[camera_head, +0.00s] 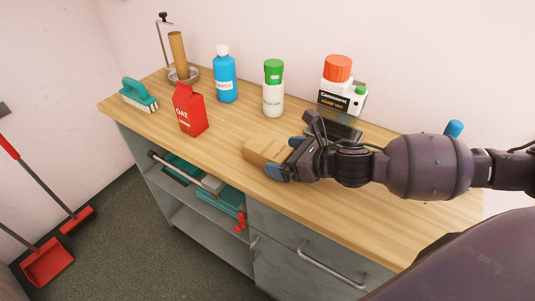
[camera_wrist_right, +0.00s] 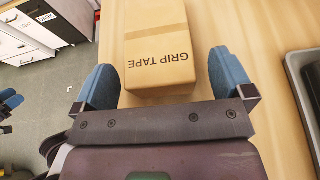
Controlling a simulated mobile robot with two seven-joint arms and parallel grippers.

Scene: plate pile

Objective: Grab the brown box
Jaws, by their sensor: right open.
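The brown box (camera_head: 262,149) lies on the wooden counter near its front edge in the head view. In the right wrist view the box (camera_wrist_right: 157,45) shows the printed words "GRIP TAPE". My right gripper (camera_head: 284,158) is open, with blue fingertips at the box's right end. In the right wrist view the fingers of the right gripper (camera_wrist_right: 166,78) stand on either side of the box's near end, with gaps visible between fingers and box. The far end of the box is cut off in that view. My left gripper does not show clearly in the head view.
The counter (camera_head: 225,135) also bears a red oat carton (camera_head: 189,110), a blue bottle (camera_head: 225,78), a green-capped bottle (camera_head: 273,92), a teal brush (camera_head: 138,95) and an orange-topped container (camera_head: 340,90) behind. A dark tray (camera_head: 340,130) lies behind my gripper. The counter left of the box is clear.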

